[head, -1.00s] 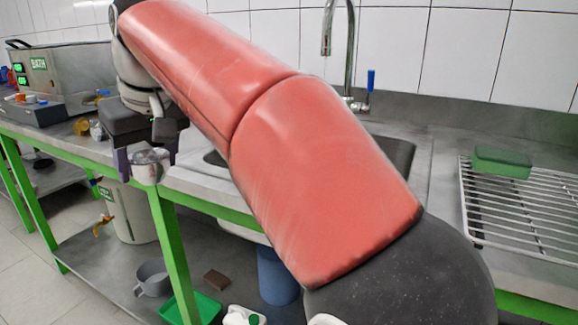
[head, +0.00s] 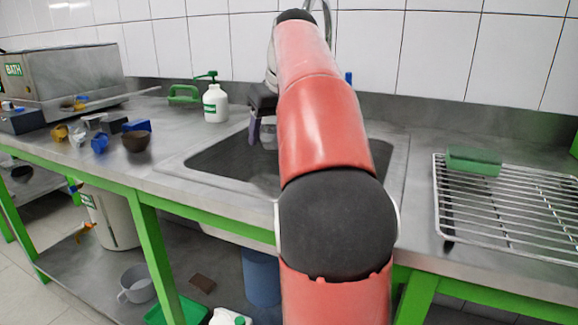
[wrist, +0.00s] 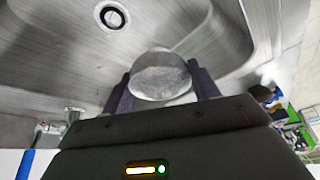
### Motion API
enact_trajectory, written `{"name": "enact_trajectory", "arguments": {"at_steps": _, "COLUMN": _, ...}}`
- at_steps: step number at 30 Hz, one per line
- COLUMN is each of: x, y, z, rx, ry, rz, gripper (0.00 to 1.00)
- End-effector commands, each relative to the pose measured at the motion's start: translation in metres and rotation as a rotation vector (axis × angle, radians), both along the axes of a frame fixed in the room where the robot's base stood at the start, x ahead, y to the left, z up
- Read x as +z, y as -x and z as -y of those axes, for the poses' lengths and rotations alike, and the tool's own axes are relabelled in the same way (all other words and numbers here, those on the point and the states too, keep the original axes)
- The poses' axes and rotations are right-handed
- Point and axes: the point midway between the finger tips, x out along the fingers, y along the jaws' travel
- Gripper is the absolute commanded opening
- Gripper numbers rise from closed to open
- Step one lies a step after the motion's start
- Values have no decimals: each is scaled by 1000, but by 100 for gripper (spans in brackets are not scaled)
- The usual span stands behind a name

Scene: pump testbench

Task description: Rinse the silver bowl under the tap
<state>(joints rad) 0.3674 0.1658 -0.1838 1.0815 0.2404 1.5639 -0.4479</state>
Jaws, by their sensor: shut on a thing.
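My gripper (wrist: 160,85) is shut on the silver bowl (wrist: 160,72), which sits between its two dark fingers in the wrist view. In the head view my gripper (head: 262,135) is over the sink (head: 215,160), and only a sliver of the bowl (head: 268,138) shows beside my arm. The wrist view shows the sink's drain (wrist: 112,16) beyond the bowl. The tap (head: 326,20) is mostly hidden behind my arm, with only part of its curved spout showing. I cannot tell whether water runs.
A soap bottle (head: 215,103) stands behind the sink's left side. A dark bowl (head: 136,141) and several small items are on the left counter. A wire rack (head: 500,205) with a green sponge (head: 473,160) lies to the right.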

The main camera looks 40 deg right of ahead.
Motion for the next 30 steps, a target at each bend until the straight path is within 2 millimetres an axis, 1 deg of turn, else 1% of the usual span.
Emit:
{"name": "enact_trajectory", "arguments": {"at_steps": 1, "x": 0, "y": 5, "z": 19, "rx": -28, "ry": 3, "rz": 1, "gripper": 36}}
{"name": "enact_trajectory", "arguments": {"at_steps": 6, "x": -3, "y": 25, "z": 72, "rx": -97, "ry": 12, "rz": 1, "gripper": 36}}
{"name": "enact_trajectory", "arguments": {"at_steps": 9, "x": -7, "y": 36, "z": 98, "rx": -132, "ry": 17, "rz": 0, "gripper": 36}}
{"name": "enact_trajectory", "arguments": {"at_steps": 11, "x": -12, "y": 43, "z": 112, "rx": -149, "ry": 20, "rz": -1, "gripper": 36}}
{"name": "enact_trajectory", "arguments": {"at_steps": 12, "x": -15, "y": 48, "z": 120, "rx": -160, "ry": 21, "rz": -2, "gripper": 36}}
{"name": "enact_trajectory", "arguments": {"at_steps": 15, "x": -29, "y": 57, "z": 136, "rx": -182, "ry": 26, "rz": -2, "gripper": 36}}
{"name": "enact_trajectory", "arguments": {"at_steps": 19, "x": -49, "y": 63, "z": 145, "rx": -194, "ry": 29, "rz": -1, "gripper": 36}}
{"name": "enact_trajectory", "arguments": {"at_steps": 24, "x": -67, "y": 67, "z": 150, "rx": -201, "ry": 32, "rz": -1, "gripper": 36}}
{"name": "enact_trajectory", "arguments": {"at_steps": 30, "x": -75, "y": 68, "z": 151, "rx": -203, "ry": 35, "rz": -1, "gripper": 36}}
